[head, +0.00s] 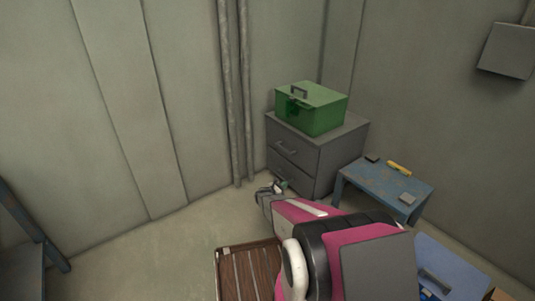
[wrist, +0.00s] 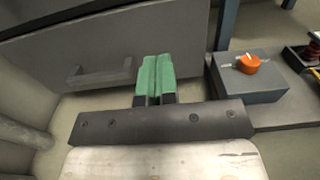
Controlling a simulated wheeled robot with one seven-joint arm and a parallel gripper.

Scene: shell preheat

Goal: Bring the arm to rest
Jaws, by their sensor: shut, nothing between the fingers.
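My gripper (wrist: 154,80) shows in the wrist view with its two green fingertips pressed together and nothing between them. In the head view my gripper (head: 279,186) is at the end of my pink and black arm, which reaches forward from the lower right. It is in front of the grey drawer cabinet (head: 322,160), near its lower left part. In the wrist view a drawer handle (wrist: 100,74) of the cabinet is left of the fingers. I cannot tell how far the fingers are from the drawer front.
A green box (head: 318,112) stands on the cabinet. A worn blue table (head: 385,184) with small items is at right. A grey box with an orange knob (wrist: 249,64) is right of the fingers. A brown slatted pallet (head: 236,275) lies below. Open floor (head: 140,262) is at left.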

